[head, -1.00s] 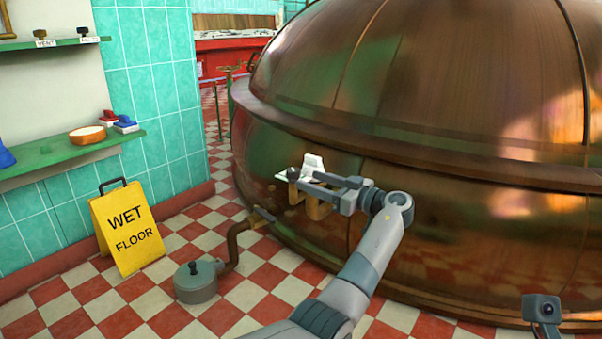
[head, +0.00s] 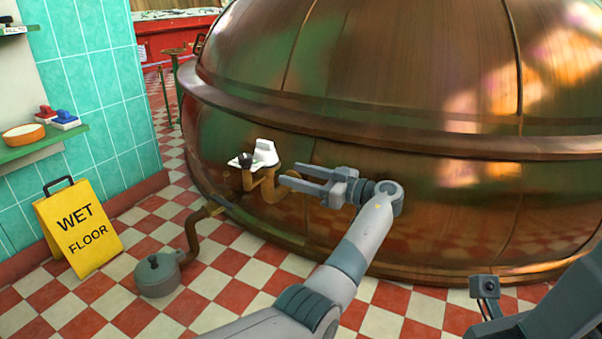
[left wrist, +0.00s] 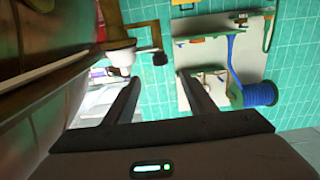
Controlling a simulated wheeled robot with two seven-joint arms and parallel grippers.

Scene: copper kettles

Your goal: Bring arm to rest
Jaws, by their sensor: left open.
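My left gripper (head: 290,174) is open and empty in the head view, held in front of the copper kettle (head: 420,80). Its fingers point left toward a small brown pipe fitting (head: 270,188) on the kettle's side, with a white piece (head: 264,153) and a black knob (head: 245,161) on top. A gap seems to lie between fingertips and white piece. In the left wrist view the open fingers (left wrist: 158,76) show with nothing between them; the white piece (left wrist: 120,57) and black knob (left wrist: 160,58) are beyond them. My right gripper's fingers are not seen.
A yellow wet floor sign (head: 78,228) and a grey lidded pot (head: 157,275) with a bent pipe (head: 191,235) stand on the checkered floor at left. A green shelf (head: 45,143) is on the tiled wall. A blue spool (left wrist: 258,94) shows in the left wrist view.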

